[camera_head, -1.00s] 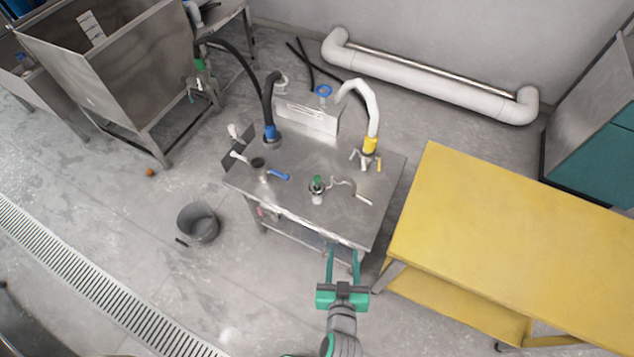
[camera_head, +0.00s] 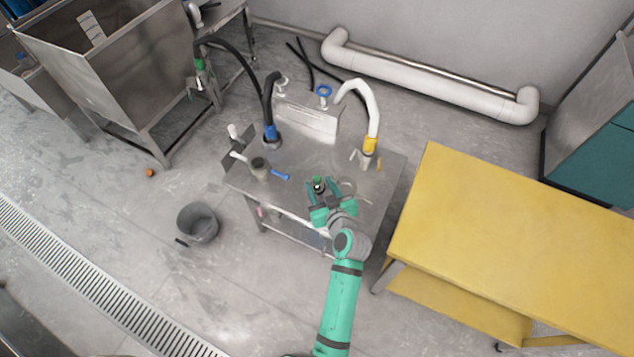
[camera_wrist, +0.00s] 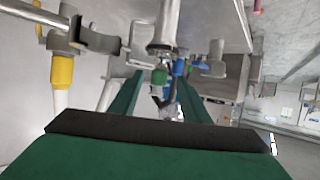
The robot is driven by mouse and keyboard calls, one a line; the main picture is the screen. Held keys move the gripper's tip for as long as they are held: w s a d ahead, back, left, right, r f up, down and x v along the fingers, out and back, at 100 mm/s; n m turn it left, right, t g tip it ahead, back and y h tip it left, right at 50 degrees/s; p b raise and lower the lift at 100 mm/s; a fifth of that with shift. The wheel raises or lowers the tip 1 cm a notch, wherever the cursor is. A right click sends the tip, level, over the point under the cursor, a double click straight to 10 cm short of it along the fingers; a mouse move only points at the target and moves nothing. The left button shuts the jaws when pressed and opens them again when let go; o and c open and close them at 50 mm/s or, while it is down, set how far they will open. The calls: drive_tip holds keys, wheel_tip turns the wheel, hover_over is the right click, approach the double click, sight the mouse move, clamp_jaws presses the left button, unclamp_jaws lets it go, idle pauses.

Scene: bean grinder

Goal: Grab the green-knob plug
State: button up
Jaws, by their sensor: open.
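The green-knob plug (camera_head: 317,182) stands on the metal table near its front middle. My gripper (camera_head: 320,188) is open over the front of the table, close to the plug. In the wrist view the two green fingers (camera_wrist: 158,84) are apart, and the knob appears between their tips. I cannot tell whether they touch it. My gripper and wrist partly hide the plug's base in the head view.
The metal table (camera_head: 385,185) carries a white hose with a yellow collar (camera_head: 370,145), a black hose with a blue collar (camera_head: 270,132) and a blue-handled valve (camera_head: 280,174). A yellow table (camera_head: 520,220) stands right. A grey bucket (camera_head: 197,222) is on the floor left.

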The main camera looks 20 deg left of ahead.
drive_tip(key=x, duration=0.7)
drive_tip(key=shift+w, duration=0.2)
clamp_jaws()
